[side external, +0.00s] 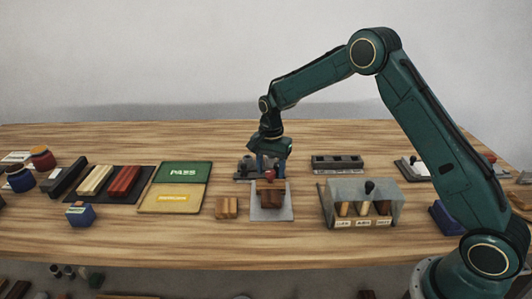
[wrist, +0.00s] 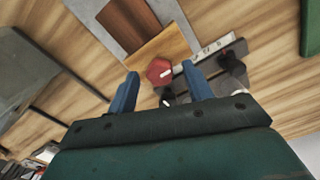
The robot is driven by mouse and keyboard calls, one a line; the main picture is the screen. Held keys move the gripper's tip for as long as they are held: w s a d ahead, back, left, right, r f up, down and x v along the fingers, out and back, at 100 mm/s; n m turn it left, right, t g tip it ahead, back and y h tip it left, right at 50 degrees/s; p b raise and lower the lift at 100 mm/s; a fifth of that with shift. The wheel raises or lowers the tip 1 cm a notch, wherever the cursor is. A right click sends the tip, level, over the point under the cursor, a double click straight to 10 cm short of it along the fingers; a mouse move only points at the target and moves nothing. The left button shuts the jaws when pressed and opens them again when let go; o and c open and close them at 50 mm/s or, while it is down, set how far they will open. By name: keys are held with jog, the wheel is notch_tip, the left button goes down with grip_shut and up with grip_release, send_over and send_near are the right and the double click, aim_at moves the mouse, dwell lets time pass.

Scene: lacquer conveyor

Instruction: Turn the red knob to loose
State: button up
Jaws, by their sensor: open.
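The red knob (wrist: 159,72) is six-sided with a white pointer mark and sits by a dark panel (wrist: 205,75) with a pale label strip (wrist: 214,48). The lettering is too small to read. In the side view the red knob (side external: 268,173) shows just below my gripper (side external: 268,164). In the wrist view my gripper (wrist: 160,71) is open, its blue fingers on either side of the knob. I cannot tell whether they touch it. Black knobs (wrist: 232,64) stand on the same panel, one partly hidden between the fingers.
A grey plate (side external: 285,213) with a brown wooden block lies in front of the knob. A wooden cube (side external: 227,208) is left of it. PASS and yellow mats (side external: 182,172) lie left.

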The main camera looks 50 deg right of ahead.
jog(key=shift+c, duration=0.4)
jog(key=c, duration=0.9)
jog(key=shift+n, duration=0.4)
jog(key=n, duration=0.8)
jog(key=shift+n, duration=0.4)
jog(key=n, duration=0.4)
jog(key=shift+r, duration=0.1)
jog(key=n, duration=0.4)
jog(key=shift+n, duration=0.3)
